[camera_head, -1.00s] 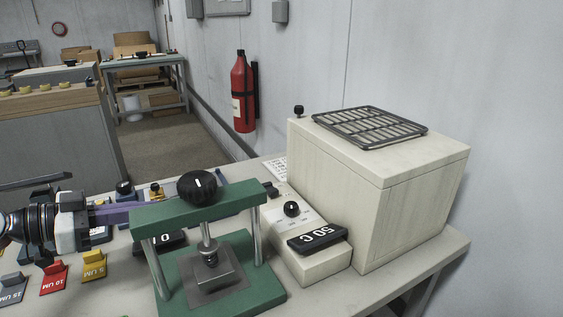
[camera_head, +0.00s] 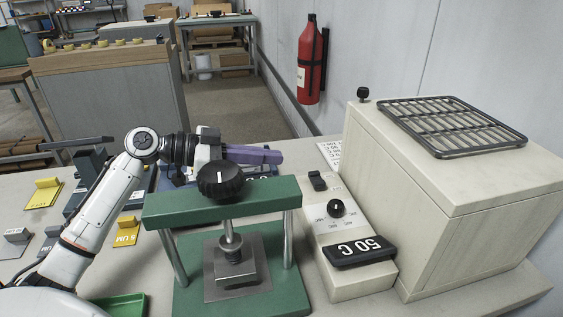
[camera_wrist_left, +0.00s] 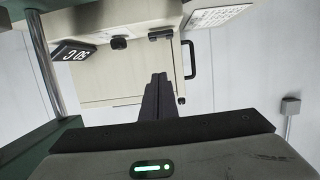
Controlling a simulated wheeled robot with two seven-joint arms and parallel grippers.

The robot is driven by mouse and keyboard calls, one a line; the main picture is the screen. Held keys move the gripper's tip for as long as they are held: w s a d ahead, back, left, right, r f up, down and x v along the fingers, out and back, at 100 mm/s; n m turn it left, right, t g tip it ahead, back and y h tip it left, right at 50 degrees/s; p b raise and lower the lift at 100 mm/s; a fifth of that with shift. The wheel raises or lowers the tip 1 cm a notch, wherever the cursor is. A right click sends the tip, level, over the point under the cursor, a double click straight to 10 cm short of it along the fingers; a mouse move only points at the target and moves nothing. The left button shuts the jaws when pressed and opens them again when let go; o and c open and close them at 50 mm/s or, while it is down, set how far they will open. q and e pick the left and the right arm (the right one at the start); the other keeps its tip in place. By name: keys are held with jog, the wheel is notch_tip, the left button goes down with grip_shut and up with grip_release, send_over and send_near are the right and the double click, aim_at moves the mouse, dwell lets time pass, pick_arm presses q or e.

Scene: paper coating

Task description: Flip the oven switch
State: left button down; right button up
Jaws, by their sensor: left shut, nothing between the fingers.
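The oven (camera_head: 450,200) is a cream box at the right, with its control panel (camera_head: 350,281) along its left side. The black oven switch (camera_head: 317,181) sits at the panel's far end, beyond a round black knob (camera_head: 336,208) and a "50 C" display (camera_head: 360,251). The switch also shows at the top of the left wrist view (camera_wrist_left: 160,34). My left gripper (camera_head: 281,156) is shut and empty, its purple fingers pointing right, left of the switch and apart from it. The dark fingertips (camera_wrist_left: 157,78) show in the left wrist view. My right gripper is out of view.
A green press (camera_head: 222,202) with a black knob stands just in front of my left gripper. A black rack (camera_head: 452,125) lies on the oven. A printed sheet (camera_head: 329,152) lies beyond the panel. Yellow and grey blocks lie at the left.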

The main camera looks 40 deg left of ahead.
pick_arm(q)
jog(key=p, duration=0.2)
send_over(317, 180)
jog(key=s+a, duration=0.2)
jog(key=shift+f, duration=0.9)
notch_tip(317, 180, down, 3)
jog(key=shift+s+r, duration=0.1)
jog(key=shift+f, duration=0.75)
